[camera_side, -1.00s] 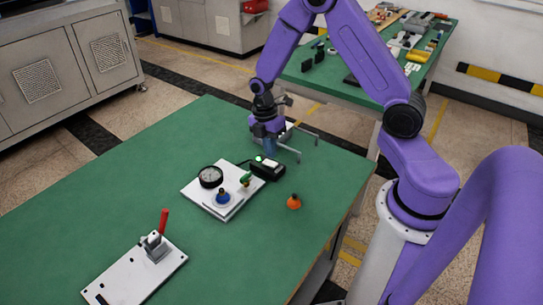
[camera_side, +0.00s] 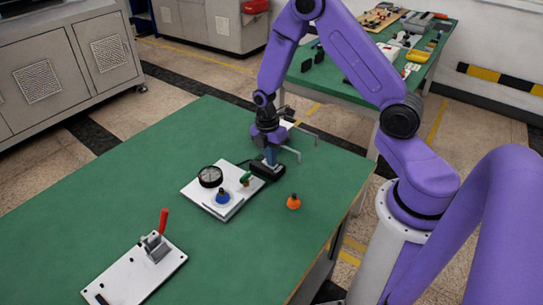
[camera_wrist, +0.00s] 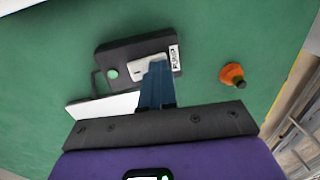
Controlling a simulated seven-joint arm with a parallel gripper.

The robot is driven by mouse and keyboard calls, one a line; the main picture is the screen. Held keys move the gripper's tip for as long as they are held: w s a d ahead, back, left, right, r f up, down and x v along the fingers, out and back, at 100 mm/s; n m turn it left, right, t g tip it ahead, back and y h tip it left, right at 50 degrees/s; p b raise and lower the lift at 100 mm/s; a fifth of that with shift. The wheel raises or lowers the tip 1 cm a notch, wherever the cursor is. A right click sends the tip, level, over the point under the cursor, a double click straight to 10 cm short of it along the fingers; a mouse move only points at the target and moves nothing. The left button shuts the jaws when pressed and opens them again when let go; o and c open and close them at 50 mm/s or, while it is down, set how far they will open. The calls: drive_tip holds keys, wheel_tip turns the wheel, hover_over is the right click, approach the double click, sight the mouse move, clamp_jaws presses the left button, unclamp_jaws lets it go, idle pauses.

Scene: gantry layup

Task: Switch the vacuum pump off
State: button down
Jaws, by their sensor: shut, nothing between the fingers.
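The vacuum pump is a black box on the green table. In the wrist view the pump (camera_wrist: 108,58) shows a pale switch plate (camera_wrist: 140,70), a lettered label and a green light (camera_wrist: 112,74). My gripper (camera_wrist: 157,68) is shut and empty, its blue fingertips over the switch plate, hiding part of it. In the side view my gripper (camera_side: 270,157) points down at the pump (camera_side: 268,172) and covers its top. I cannot tell whether the fingertips touch the switch.
A white board (camera_side: 229,210) with a round gauge (camera_side: 210,176), blue knob and green-handled valve stands left of the pump. An orange knob-like object (camera_side: 293,202) lies to the right. A plate with a red-handled clamp (camera_side: 163,222) is nearer the front.

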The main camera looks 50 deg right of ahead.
drive_tip(key=shift+s+f, duration=0.5)
drive_tip(key=shift+s, duration=0.15)
drive_tip(key=shift+w+a, duration=0.1)
drive_tip(key=shift+w+r, duration=0.15)
drive_tip(key=shift+w, duration=0.65)
drive_tip(key=shift+r, duration=0.35)
wheel_tip(320, 180, up, 14)
drive_tip(key=s, duration=0.3)
drive_tip(key=s+a+r+m, duration=0.2)
drive_tip(key=s+a+r, duration=0.2)
drive_tip(key=s+a, duration=0.5)
drive_tip(key=s+a+r+m+t, duration=0.1)
drive_tip(key=s+r+m, duration=0.1)
drive_tip(key=s, duration=1.1)
drive_tip(key=shift+a+m+t, duration=0.2)
drive_tip(key=shift+m+t, duration=0.1)
drive_tip(key=shift+m, duration=0.4)
